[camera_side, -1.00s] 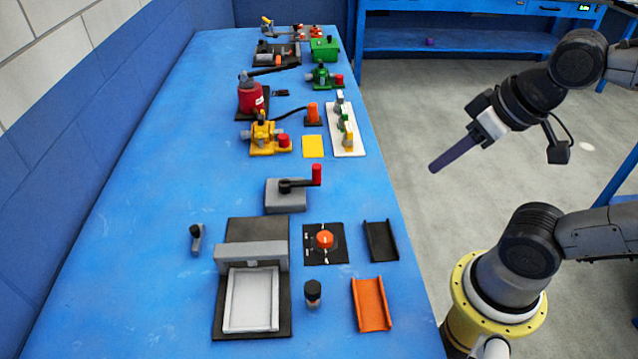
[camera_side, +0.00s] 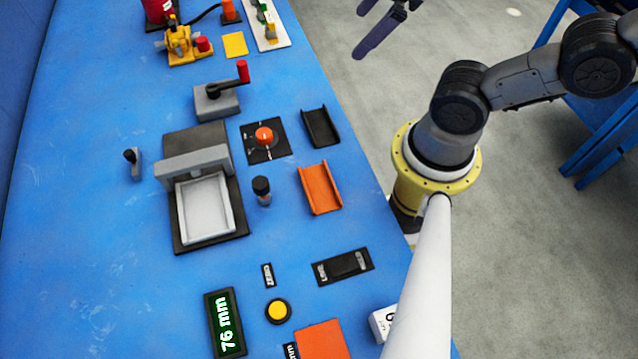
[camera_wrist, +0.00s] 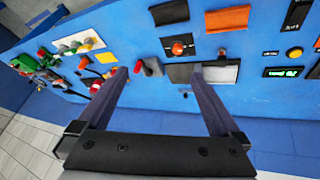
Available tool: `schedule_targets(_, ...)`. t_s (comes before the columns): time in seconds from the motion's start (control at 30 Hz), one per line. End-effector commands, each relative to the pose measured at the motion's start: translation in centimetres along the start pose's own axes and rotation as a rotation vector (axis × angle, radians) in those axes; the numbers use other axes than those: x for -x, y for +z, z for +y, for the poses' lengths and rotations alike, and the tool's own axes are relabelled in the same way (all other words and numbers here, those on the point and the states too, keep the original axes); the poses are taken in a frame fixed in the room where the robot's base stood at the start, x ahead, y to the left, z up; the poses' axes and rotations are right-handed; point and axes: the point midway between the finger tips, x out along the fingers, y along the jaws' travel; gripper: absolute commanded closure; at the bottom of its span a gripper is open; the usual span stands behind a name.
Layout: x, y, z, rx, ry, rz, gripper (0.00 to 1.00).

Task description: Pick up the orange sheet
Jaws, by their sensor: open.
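Two orange things could be the orange sheet. One is an orange piece with raised side edges (camera_side: 320,187), lying near the table's right edge in the side view and at the top of the wrist view (camera_wrist: 228,18). The other is a flat orange square (camera_side: 322,341), cut off by the bottom of the side view; a bit of orange shows at the wrist view's right edge (camera_wrist: 317,43). My gripper (camera_side: 362,31) is at the top of the side view, beyond the table's right edge and away from both. Its dark fingers (camera_wrist: 160,70) are apart and empty.
A black channel (camera_side: 320,127) and a red-knob dial (camera_side: 265,138) lie near the orange piece. A grey press (camera_side: 203,190), a yellow button (camera_side: 278,311) and a green display (camera_side: 225,322) stand around. Clear blue table (camera_side: 85,240) lies on the left.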

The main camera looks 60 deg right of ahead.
Motion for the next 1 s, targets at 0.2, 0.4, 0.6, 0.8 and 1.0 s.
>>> schedule_targets(0.2, -2.2, -1.6, -0.9, 0.585, -0.072, -0.036, 0.00)
schedule_targets(0.4, -5.7, -2.9, -4.1, 1.200, -0.229, -0.060, 0.00)
schedule_targets(0.6, -10.2, -2.1, -10.1, 1.776, -0.474, -0.074, 0.00)
schedule_targets(0.8, -11.7, -0.2, -13.3, 1.901, -0.591, -0.121, 0.00)
schedule_targets(1.0, -13.0, 0.7, -13.9, 1.917, -0.600, -0.123, 0.00)
